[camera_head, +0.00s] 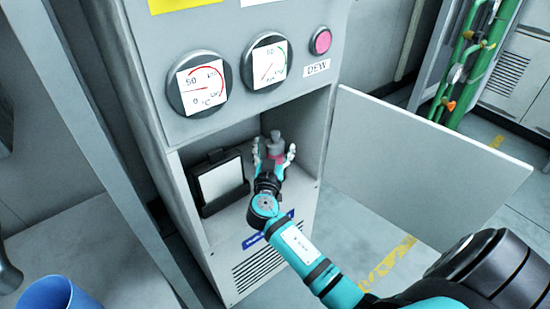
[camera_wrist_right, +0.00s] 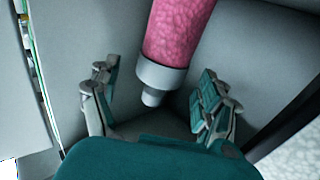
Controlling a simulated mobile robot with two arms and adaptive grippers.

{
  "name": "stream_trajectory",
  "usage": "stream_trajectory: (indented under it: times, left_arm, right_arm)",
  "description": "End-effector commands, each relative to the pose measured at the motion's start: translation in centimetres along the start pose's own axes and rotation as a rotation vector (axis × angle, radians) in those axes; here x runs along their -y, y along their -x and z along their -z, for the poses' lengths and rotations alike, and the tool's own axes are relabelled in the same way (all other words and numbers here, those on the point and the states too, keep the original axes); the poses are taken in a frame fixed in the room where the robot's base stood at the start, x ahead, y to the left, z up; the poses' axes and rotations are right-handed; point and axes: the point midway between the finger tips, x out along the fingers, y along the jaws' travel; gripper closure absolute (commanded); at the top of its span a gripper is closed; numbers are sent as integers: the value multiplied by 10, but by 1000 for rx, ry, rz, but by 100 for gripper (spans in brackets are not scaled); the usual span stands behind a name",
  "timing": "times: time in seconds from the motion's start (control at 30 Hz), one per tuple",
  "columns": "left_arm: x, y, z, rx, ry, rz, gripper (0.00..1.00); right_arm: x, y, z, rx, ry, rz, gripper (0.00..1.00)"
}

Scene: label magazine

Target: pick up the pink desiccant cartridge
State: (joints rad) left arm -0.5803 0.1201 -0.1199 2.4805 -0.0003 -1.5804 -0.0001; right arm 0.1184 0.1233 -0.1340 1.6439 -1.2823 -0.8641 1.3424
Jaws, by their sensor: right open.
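The pink desiccant cartridge stands inside the open cabinet compartment; in the head view its grey top (camera_head: 275,138) shows above my right gripper, which hides most of its lower part. In the right wrist view the pink granular body (camera_wrist_right: 178,35) and its grey end cap with a small nozzle (camera_wrist_right: 160,78) lie between the fingers. My right gripper (camera_head: 274,154) reaches into the compartment; in its wrist view the gripper (camera_wrist_right: 157,80) is open, with a gap on each side of the cartridge. My left gripper is not in view.
A black-framed box with a pale panel (camera_head: 222,182) stands left of the gripper in the compartment. The open door (camera_head: 420,160) extends to the right. Two gauges (camera_head: 198,85) and a pink button (camera_head: 320,41) sit above. A blue cup (camera_head: 55,293) is at lower left.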

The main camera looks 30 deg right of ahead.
Motion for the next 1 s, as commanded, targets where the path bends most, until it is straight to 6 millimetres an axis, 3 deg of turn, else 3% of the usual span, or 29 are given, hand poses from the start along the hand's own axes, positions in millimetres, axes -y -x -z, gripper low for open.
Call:
stream_trajectory:
  times: [0.2, 0.43, 1.0]
  left_arm:
    - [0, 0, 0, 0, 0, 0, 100]
    - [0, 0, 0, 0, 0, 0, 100]
    - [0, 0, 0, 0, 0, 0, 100]
  right_arm:
    - [0, -25, 0, 0, 1, -1, 21]
    - [0, -26, -1, 1, 0, 0, 21]
    - [0, -26, -1, 1, -1, 0, 94]
